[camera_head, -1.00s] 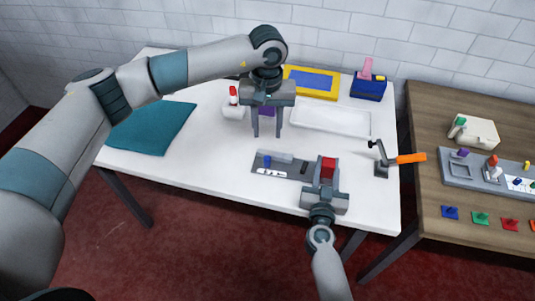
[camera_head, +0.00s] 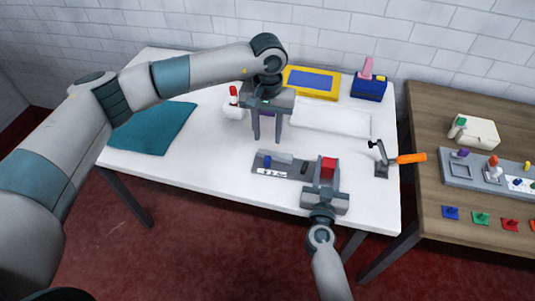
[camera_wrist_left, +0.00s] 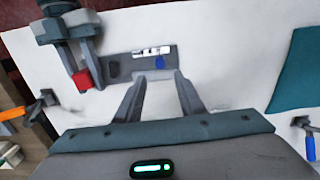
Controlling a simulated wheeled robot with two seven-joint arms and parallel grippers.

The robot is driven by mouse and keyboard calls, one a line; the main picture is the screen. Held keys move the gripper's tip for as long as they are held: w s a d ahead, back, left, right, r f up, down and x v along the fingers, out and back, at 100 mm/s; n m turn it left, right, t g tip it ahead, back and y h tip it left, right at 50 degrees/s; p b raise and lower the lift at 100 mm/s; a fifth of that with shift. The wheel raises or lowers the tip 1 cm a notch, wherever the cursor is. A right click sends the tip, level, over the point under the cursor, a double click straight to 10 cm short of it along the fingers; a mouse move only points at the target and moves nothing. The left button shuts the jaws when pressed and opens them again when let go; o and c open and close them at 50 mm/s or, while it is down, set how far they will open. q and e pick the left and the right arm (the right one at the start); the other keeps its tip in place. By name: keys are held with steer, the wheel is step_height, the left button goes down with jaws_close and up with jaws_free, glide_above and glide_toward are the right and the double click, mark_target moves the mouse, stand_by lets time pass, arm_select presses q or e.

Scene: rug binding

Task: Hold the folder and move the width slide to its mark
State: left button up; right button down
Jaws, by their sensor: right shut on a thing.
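The folder is a grey plate (camera_head: 292,171) lying flat near the front edge of the white table. It also shows in the left wrist view (camera_wrist_left: 126,64). The width slide's blue knob (camera_head: 267,161) stands at its left part, beside a white marked strip (camera_head: 271,172); the knob also shows in the wrist view (camera_wrist_left: 160,62). A red block (camera_head: 328,167) is at the folder's right end. My right gripper (camera_head: 327,181) is shut there on the red block. My left gripper (camera_head: 267,140) is open and empty above and just behind the folder, its fingers pointing down.
A teal cloth (camera_head: 155,128) lies at left. A white tray (camera_head: 330,120), a yellow-framed blue panel (camera_head: 312,81) and a blue box (camera_head: 369,88) stand behind. An orange-handled tool (camera_head: 408,158) is at the right edge. A wooden table (camera_head: 435,130) adjoins at right.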

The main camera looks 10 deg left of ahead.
mark_target(267, 158)
arm_select(q)
step_height(267, 158, down, 10)
steer(key=shift+r, duration=0.1)
stand_by(0.4)
